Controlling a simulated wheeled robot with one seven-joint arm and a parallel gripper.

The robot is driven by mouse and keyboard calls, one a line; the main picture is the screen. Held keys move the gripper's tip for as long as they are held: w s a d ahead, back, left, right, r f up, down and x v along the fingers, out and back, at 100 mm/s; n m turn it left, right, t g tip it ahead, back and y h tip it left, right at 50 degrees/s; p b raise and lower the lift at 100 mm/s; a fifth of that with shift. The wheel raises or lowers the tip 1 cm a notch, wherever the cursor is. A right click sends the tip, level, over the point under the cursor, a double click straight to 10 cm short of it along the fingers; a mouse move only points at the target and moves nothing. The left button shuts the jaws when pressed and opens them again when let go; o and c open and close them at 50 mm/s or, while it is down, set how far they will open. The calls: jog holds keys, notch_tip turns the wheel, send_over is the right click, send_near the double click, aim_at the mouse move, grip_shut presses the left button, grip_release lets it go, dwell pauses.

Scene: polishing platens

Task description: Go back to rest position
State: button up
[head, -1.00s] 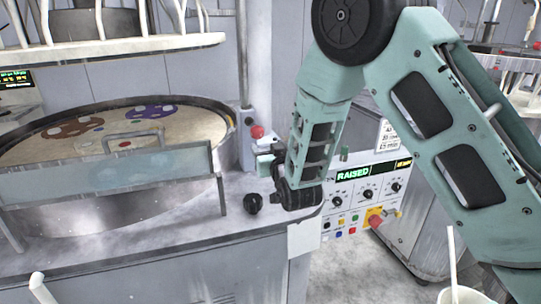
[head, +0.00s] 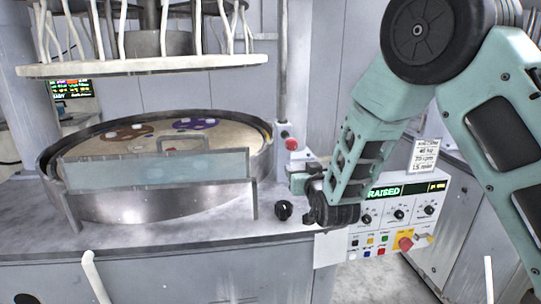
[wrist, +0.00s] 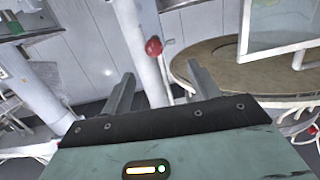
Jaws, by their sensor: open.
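My gripper (wrist: 160,88) shows in the wrist view with its two fingers well apart and nothing between them. In the head view my arm comes in from the right and bends down to the bench, to the right of the round polishing platen (head: 210,182). There its dark wrist end is beside a black knob (head: 284,209) on the bench. The fingers are mostly hidden by the arm in the head view. In the wrist view a red ball-like knob (wrist: 154,46) on a pale post lies beyond the fingers.
A clear guard (head: 150,172) stands at the platen's front. A raised upper plate (head: 140,66) hangs over it.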

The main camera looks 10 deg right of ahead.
jog(key=s+a+f+n+g+y, duration=0.1)
jog(key=s+a+n+g+y, duration=0.1)
jog(key=s+a+g, duration=0.5)
jog(key=s+a+f+n+g+y, duration=0.1)
jog(key=s+a+g+y, duration=0.15)
jog(key=s, duration=0.95)
jog(key=s+d+n+g+h, duration=0.2)
jog(key=s+g, duration=0.1)
jog(key=s, duration=0.8)
jog(key=s+d+n+g+h+b, duration=0.1)
jog(key=s+g, duration=0.3)
jog(key=s, duration=0.8)
jog(key=shift+s+d+f+n+h, duration=0.15)
jog(key=shift+d+f+n+h, duration=0.15)
jog(key=shift+d+n+h, duration=0.45)
